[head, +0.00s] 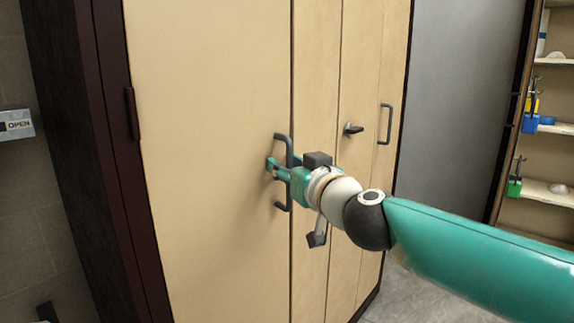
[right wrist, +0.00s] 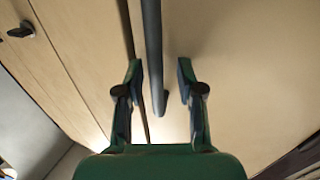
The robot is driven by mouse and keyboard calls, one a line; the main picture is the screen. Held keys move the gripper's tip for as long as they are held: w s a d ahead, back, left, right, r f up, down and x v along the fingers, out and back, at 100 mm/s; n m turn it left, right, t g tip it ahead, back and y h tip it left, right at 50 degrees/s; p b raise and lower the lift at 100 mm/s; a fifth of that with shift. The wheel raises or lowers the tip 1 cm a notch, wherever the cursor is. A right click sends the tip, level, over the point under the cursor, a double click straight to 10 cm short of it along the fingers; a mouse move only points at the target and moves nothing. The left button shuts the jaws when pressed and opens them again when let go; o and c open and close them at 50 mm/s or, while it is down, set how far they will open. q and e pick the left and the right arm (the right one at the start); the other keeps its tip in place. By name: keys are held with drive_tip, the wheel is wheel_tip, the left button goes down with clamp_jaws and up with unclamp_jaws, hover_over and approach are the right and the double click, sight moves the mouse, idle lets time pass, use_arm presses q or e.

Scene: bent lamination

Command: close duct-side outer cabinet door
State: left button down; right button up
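A wide pale wooden cabinet door (head: 210,120) fills the middle of the head view, with dark hinges on its left edge. It looks about flush with the narrower panels to its right; any small gap is hard to tell. A dark bar handle (head: 283,206) stands near its right edge. My right gripper (head: 270,169) is at this handle, fingers pointing left. In the right wrist view the handle bar (right wrist: 153,45) runs between the two open fingers of the gripper (right wrist: 160,75), with space visible on both sides. My left gripper is not in view.
A narrower panel (head: 358,90) with a dark latch (head: 353,128) and another bar handle (head: 386,124) lie to the right. A grey panel (head: 460,100) and shelves (head: 545,130) with small clamps stand further right. An OPEN sign (head: 17,124) is on the left wall.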

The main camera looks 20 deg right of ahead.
sight(277, 159)
drive_tip(key=shift+d, duration=0.1)
clamp_jaws()
drive_tip(key=w+p, duration=0.1)
drive_tip(key=w, duration=0.1)
drive_tip(key=w+a, duration=0.1)
drive_tip(key=w, duration=0.2)
drive_tip(key=shift+r+p, duration=0.1)
drive_tip(key=shift+p, duration=0.25)
unclamp_jaws()
drive_tip(key=shift+w, duration=0.15)
